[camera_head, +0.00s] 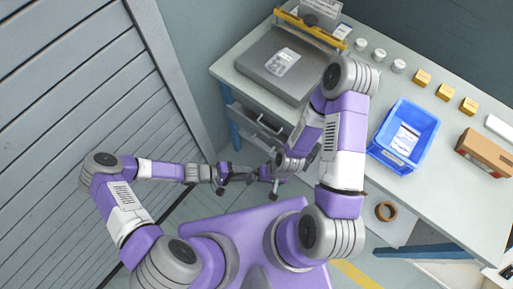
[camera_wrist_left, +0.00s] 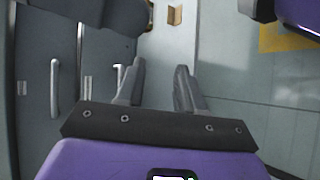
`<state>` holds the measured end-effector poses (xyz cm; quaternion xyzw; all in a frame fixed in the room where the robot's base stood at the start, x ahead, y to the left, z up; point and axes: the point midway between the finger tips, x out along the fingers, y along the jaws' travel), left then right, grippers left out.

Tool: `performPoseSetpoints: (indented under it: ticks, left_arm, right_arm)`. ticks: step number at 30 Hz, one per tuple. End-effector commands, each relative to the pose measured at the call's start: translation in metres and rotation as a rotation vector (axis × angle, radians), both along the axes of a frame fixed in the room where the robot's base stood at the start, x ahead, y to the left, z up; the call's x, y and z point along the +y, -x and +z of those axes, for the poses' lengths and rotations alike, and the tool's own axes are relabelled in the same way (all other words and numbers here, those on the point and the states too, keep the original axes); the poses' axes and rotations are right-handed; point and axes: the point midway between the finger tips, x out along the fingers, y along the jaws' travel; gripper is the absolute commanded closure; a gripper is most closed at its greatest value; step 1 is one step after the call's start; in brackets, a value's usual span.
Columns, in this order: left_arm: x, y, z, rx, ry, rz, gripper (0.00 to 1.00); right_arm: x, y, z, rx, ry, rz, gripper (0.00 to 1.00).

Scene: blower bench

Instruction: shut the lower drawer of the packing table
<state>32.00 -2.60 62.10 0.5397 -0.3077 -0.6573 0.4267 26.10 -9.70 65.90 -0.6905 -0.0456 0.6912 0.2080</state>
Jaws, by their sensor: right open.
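The packing table (camera_head: 452,185) has two drawers below its left end. The upper drawer (camera_head: 243,117) and the lower drawer (camera_head: 262,143) show their fronts beneath the worktop. My arm partly hides the lower one, and how far it stands out is hard to tell. My left gripper (camera_head: 222,179) is in front of and below the drawers, apart from them. In the left wrist view its two fingers (camera_wrist_left: 160,85) are apart with nothing between them, beside grey drawer fronts with pale handles (camera_wrist_left: 55,88). My right gripper (camera_head: 262,174) is open near the lower drawer; contact is unclear.
On the table are a grey slab with a label (camera_head: 270,68), a blue bin (camera_head: 377,154), several white and yellow pieces and a cardboard box (camera_head: 484,152). A brown ring (camera_head: 386,211) lies near the front. A slatted grey wall (camera_head: 80,130) stands left.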

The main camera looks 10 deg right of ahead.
Motion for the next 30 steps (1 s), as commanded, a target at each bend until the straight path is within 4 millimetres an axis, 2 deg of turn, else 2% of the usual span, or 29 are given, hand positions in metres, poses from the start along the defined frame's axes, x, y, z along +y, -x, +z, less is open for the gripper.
performPoseSetpoints:
  ticks: [1, 3, 6, 9, 13, 24, 30]
  left_arm:
    - [-0.006, -0.018, -0.002, -0.034, 0.074, 0.060, 0.63]
    - [-0.009, -0.041, 0.001, -0.091, 0.158, 0.134, 0.63]
    - [-0.009, -0.066, 0.005, -0.156, 0.230, 0.214, 0.63]
    - [-0.009, -0.078, 0.007, -0.192, 0.260, 0.256, 0.63]
    - [-0.021, -0.085, 0.005, -0.205, 0.269, 0.265, 0.63]
    - [-0.071, -0.097, -0.005, -0.202, 0.265, 0.261, 0.63]
    - [-0.079, -0.099, -0.006, -0.201, 0.262, 0.261, 0.63]
  right_arm:
    - [0.000, 0.000, -0.004, 0.000, 0.000, 0.000, 0.00]
    - [0.000, 0.000, -0.006, -0.001, 0.000, 0.000, 0.00]
    - [0.000, 0.000, -0.008, -0.001, 0.000, 0.000, 0.00]
    - [0.000, 0.000, -0.009, -0.001, 0.000, 0.000, 0.00]
    - [0.000, 0.000, -0.013, -0.001, 0.000, 0.000, 0.00]
    - [0.000, 0.000, -0.026, -0.001, 0.000, 0.000, 0.00]
    - [0.000, 0.000, -0.027, -0.001, 0.000, 0.000, 0.00]
